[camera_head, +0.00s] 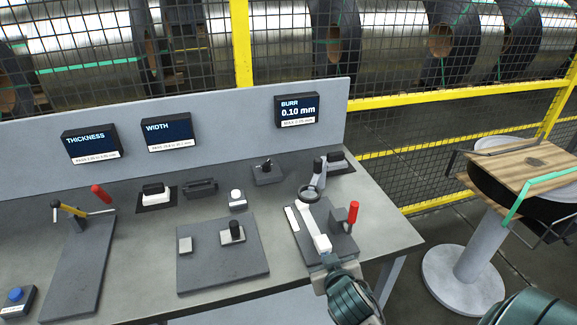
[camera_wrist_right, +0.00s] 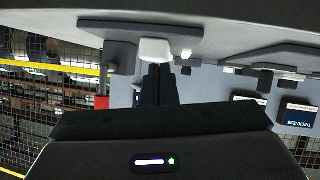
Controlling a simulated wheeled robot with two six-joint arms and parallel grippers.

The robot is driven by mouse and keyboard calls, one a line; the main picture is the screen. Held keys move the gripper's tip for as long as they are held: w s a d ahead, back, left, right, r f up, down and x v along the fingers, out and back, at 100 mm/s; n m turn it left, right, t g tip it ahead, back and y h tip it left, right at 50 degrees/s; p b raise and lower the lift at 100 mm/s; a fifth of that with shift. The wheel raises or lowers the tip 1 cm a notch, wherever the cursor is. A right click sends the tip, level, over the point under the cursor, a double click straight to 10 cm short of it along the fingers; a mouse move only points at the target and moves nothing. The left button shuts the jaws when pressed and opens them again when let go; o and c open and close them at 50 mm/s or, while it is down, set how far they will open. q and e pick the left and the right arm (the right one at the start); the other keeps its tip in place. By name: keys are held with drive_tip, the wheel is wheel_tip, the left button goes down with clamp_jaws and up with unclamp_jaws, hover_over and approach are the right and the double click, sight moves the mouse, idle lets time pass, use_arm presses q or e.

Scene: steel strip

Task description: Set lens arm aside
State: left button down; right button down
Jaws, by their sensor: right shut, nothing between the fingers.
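The lens arm (camera_head: 318,177) stands at the back of the right-hand fixture, a grey post and arm with a dark lens ring (camera_head: 310,194). The ring hangs over the far end of a pale strip-like piece (camera_head: 317,229) on the fixture plate (camera_head: 297,237). My right gripper (camera_head: 329,262) is shut and empty at the near end of that piece, away from the lens arm. In the right wrist view its closed fingers (camera_wrist_right: 158,82) are just short of a white block (camera_wrist_right: 154,50); contact cannot be told. My left gripper is out of view.
A red-handled clamp (camera_head: 353,213) stands right of the pale piece. A square plate with a black knob (camera_head: 235,231) lies to the left. The BURR display (camera_head: 297,110) is on the back panel.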

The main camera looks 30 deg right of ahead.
drive_tip(key=w+a+r+n+t+y, duration=0.2)
drive_tip(key=w+r+n+t, duration=0.1)
drive_tip(key=w+r+t, duration=0.95)
drive_tip(key=w+a+r+n+g+y, duration=0.9)
drive_tip(key=w+n+y, duration=0.1)
drive_tip(key=n+y, duration=0.55)
drive_tip(key=w+d+f+m+g+h, duration=0.2)
drive_tip(key=w+d+f+g+h, duration=0.25)
drive_tip(key=d+g, duration=0.25)
drive_tip(key=s+d+m+g+h, duration=0.3)
drive_tip(key=d+m+g+h, duration=0.2)
drive_tip(key=d, duration=0.8)
drive_tip(key=shift+s+r+m, duration=0.15)
drive_tip(key=shift+r+m, duration=0.15)
drive_tip(key=shift+m, duration=0.15)
